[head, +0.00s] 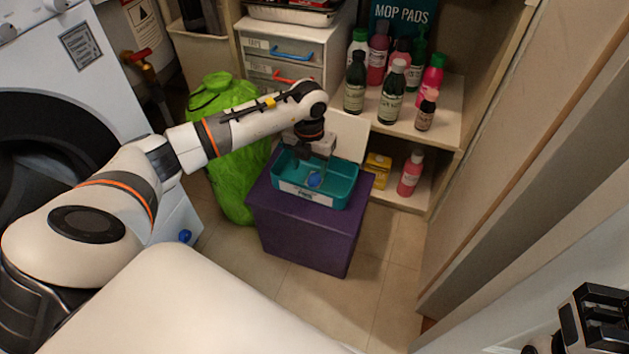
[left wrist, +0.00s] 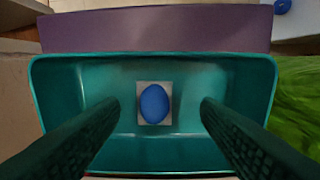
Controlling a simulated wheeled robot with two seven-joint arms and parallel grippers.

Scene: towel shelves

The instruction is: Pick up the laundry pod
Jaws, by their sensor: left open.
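The laundry pod (left wrist: 154,104) is a blue oval on a pale square, lying on the floor of a teal tray. In the head view the pod (head: 314,180) shows as a small blue spot inside the tray (head: 338,195). The teal tray (left wrist: 268,85) has a label on its front and sits on a purple box. My left gripper (head: 314,160) points down over the tray. In the left wrist view its two fingers (left wrist: 160,110) are open, one to each side of the pod, with nothing between them held. My right gripper (head: 600,310) is at the lower right, empty-looking and far from the tray.
The purple box (head: 300,235) stands on the tiled floor. A green bag (head: 235,150) is close on its left, and a washing machine (head: 60,100) is further left. Shelves (head: 445,110) with several bottles stand behind and right. A yellow box (head: 378,170) and pink bottle (head: 411,173) sit low.

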